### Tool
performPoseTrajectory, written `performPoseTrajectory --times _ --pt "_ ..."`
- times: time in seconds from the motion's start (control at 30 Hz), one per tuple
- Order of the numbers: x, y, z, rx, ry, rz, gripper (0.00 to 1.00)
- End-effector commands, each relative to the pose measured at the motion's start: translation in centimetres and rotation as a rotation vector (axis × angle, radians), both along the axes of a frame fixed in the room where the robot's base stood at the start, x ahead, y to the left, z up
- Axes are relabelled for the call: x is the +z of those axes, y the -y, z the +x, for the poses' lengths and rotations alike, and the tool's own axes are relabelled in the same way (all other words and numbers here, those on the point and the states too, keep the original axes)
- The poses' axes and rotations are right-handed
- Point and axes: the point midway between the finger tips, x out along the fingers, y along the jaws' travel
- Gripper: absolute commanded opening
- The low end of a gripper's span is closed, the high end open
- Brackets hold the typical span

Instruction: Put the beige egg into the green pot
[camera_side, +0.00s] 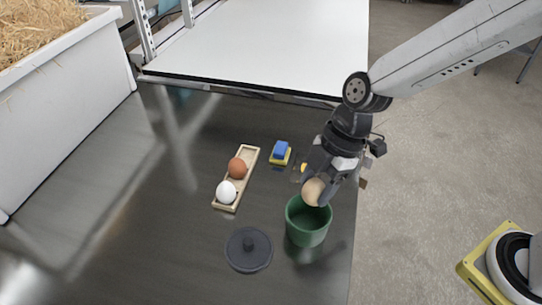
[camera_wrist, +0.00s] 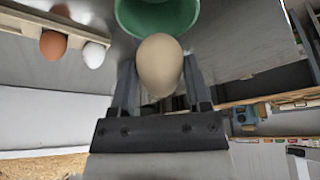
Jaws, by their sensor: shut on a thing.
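The beige egg (camera_side: 314,191) is held between the fingers of my gripper (camera_side: 318,184), which is shut on it. In the side view the egg is just above the rim of the green pot (camera_side: 307,232), toward its far side. The pot stands open and upright on the dark table near its right edge. In the wrist view the egg (camera_wrist: 159,65) sits between my gripper's fingertips (camera_wrist: 159,75), and part of the pot (camera_wrist: 157,18) shows behind it at the top. The pot's floor is mostly hidden.
A wooden tray (camera_side: 251,154) holds a brown egg (camera_side: 237,167) and a white egg (camera_side: 226,192). A dark round lid (camera_side: 248,250) lies left of the pot. A blue and yellow sponge-like block (camera_side: 281,152) lies behind.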

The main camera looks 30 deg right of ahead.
Motion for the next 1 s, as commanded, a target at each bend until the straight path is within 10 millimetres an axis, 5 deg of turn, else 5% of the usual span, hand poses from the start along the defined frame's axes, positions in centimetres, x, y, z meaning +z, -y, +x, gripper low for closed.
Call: performPoseTrajectory --times 1.0 --pt "-3.6 0.0 0.0 0.000 0.000 -0.001 0.38"
